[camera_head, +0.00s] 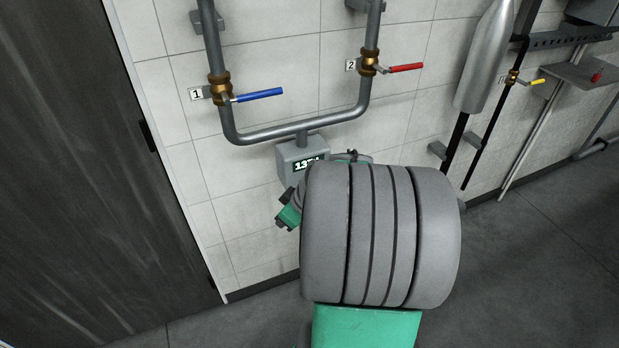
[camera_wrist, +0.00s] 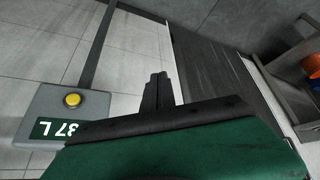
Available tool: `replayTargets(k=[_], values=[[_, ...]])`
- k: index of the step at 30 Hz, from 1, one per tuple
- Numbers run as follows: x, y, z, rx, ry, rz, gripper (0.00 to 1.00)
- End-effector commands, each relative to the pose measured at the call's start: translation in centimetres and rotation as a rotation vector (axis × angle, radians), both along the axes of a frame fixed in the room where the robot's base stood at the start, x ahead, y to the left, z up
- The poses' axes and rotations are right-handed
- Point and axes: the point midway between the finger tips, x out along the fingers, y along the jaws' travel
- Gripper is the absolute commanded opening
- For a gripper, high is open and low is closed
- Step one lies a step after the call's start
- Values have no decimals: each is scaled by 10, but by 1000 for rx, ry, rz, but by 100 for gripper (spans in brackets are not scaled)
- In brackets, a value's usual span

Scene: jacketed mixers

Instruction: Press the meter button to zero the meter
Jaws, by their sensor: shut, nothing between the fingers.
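The meter is a grey box (camera_head: 296,153) on the wall under the joined pipes in the head view. Its dark display (camera_head: 306,164) shows white digits, partly hidden behind my arm. In the wrist view the meter box (camera_wrist: 42,99) is at the left, with a round yellow button (camera_wrist: 72,100) on its face and a display reading "37 L" upside down, its edge cut off by my gripper's body. My gripper (camera_wrist: 158,77) is shut and empty, to the right of the button and apart from it in the picture. The button is not visible in the head view.
A blue-handled valve (camera_head: 258,95) marked 1 and a red-handled valve (camera_head: 405,68) marked 2 sit on the pipes above the meter. A yellow-handled valve (camera_head: 537,81) is further right. A dark door (camera_head: 90,170) stands at the left. The tiled wall left of the meter is clear.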

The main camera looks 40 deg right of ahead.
Motion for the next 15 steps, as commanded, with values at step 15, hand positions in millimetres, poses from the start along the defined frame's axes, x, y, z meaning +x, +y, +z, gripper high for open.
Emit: replayTargets(k=[15], values=[[-30, -131, -24, -120, -314, -16, 0]])
